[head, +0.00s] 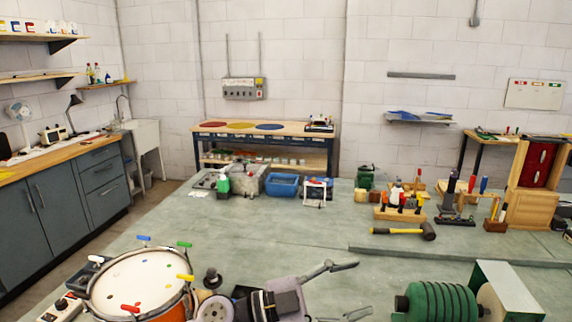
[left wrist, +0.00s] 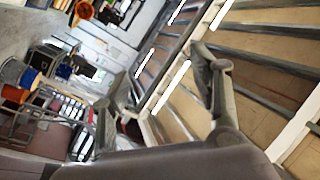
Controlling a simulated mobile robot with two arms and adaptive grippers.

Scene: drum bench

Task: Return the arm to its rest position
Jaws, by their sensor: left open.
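My left gripper (head: 362,288) is low in the middle of the head view, its two fingers spread apart and pointing right over the bare bench top. Nothing is between the fingers. In the left wrist view the open fingers (left wrist: 150,80) stand well apart, also with nothing between them. My left arm shows behind the gripper at the bottom edge of the head view. My right gripper shows in neither view.
An orange drum (head: 140,283) with coloured keys is on the bench, left of my arm. A green ribbed roll (head: 437,302) is to the right. The bench (head: 290,237) is clear mid-surface.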

